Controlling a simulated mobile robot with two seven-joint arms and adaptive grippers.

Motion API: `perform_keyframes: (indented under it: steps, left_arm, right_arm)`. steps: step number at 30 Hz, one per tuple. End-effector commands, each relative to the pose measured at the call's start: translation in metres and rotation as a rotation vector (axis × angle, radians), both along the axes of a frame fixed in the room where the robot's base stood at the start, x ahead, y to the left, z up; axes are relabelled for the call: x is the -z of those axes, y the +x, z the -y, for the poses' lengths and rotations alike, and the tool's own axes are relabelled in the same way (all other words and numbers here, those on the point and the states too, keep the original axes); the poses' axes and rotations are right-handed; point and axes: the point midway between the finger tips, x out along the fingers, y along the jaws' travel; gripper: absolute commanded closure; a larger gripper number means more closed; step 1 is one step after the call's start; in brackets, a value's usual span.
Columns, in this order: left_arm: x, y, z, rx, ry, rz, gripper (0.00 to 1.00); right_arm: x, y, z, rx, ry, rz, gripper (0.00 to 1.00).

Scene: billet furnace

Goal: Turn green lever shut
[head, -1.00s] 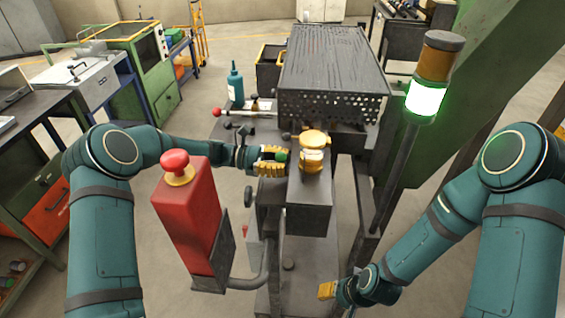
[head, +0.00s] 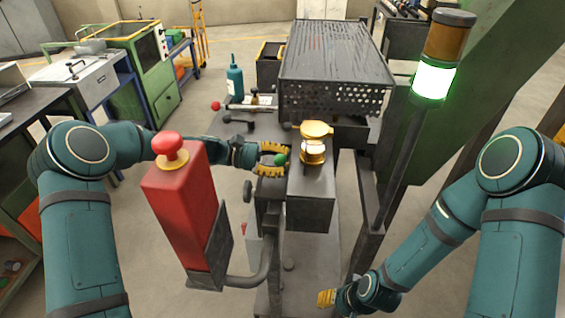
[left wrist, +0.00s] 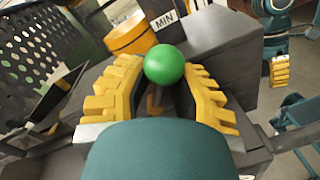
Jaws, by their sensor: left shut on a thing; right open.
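The green lever shows as a green ball knob (head: 280,159) beside the grey box under the yellow-lidded fitting. In the left wrist view the green ball (left wrist: 164,65) sits between the yellow fingertips, with a short stem below it. My left gripper (head: 272,158) is shut on the lever, its fingers on either side of the stem just under the ball. Most of the stem is hidden by the fingers. My right gripper (head: 327,298) is low at the bottom of the head view, open and empty, away from the lever.
A red post with a red push button (head: 170,146) stands in front of my left forearm. A yellow-lidded fitting (head: 314,146) glows beside the lever. A perforated dark cover (head: 334,75) lies behind. A lit green signal lamp (head: 432,80) stands at right. A teal bottle (head: 235,80) stands behind.

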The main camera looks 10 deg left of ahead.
Motion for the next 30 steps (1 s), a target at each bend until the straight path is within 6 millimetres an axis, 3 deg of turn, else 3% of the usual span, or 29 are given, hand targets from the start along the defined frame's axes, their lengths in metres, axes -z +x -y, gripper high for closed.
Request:
perform_keyframes:
  steps: [13, 14, 15, 17, 30]
  left_arm:
    - [-0.0017, -0.0005, -0.0009, 0.001, -0.002, 0.014, 1.0]
    - [-0.0017, -0.0005, -0.0009, 0.0, -0.002, 0.013, 0.7]
    - [-0.0015, -0.0005, -0.001, 0.0, -0.002, 0.013, 0.55]
    - [-0.0012, -0.0004, -0.0009, 0.0, -0.002, 0.013, 0.37]
    - [-0.0004, 0.0009, -0.0094, -0.003, 0.0, 0.011, 0.37]
  right_arm:
    - [0.0005, -0.0003, -0.0001, 0.0, 0.0, -0.001, 0.53]
    - [0.0005, -0.0003, -0.0001, 0.0, 0.0, -0.001, 0.53]
    - [0.0005, -0.0003, 0.0, 0.0, 0.0, -0.001, 0.53]
    - [0.0004, -0.0002, -0.0001, 0.0, 0.0, -0.001, 0.53]
    - [0.0006, -0.0001, 0.0, 0.0, 0.0, 0.0, 0.53]
